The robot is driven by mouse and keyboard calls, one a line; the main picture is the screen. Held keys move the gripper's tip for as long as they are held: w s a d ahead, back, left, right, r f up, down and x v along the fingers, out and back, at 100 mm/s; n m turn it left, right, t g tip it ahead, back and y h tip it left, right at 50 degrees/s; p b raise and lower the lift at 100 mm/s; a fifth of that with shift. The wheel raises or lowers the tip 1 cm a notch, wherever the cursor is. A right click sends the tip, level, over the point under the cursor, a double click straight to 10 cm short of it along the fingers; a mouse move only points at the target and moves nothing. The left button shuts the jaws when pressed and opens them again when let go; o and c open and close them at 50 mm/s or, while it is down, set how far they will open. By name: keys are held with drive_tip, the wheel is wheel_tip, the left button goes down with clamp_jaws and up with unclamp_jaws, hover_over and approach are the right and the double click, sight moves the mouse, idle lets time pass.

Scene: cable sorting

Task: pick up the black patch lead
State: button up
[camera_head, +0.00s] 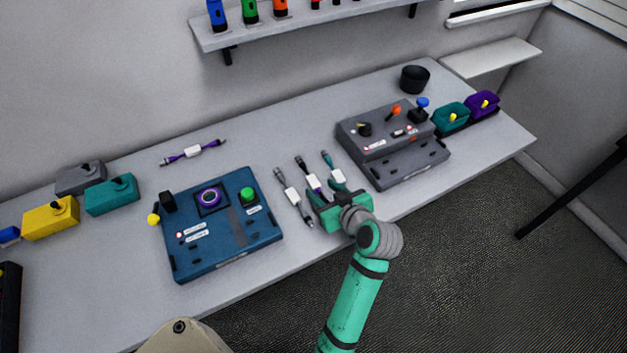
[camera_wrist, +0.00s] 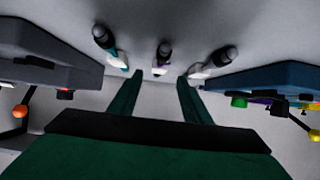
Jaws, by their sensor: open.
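Three short leads with white labels lie side by side on the table between two control boxes. The left one, dark grey to black, looks like the black patch lead (camera_head: 292,191); in the wrist view it is at the right (camera_wrist: 225,57). The middle purple lead (camera_head: 301,163) has dark ends and is also in the wrist view (camera_wrist: 164,50). The teal lead (camera_head: 327,157) is on the right, and at the left in the wrist view (camera_wrist: 103,37). My gripper (camera_head: 325,191) is open and empty, its fingers pointing at the middle lead. It partly hides the middle and teal leads.
A blue control box (camera_head: 225,228) stands left of the leads and a grey one (camera_head: 400,160) stands close on the right. Another purple lead (camera_head: 194,152) lies at the back left. Bare table (camera_head: 270,140) lies behind the leads.

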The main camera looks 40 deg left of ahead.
sight(313, 181)
drive_tip(key=x, duration=0.5)
drive_tip(key=shift+w, duration=0.15)
drive_tip(key=shift+r, duration=0.1)
clamp_jaws()
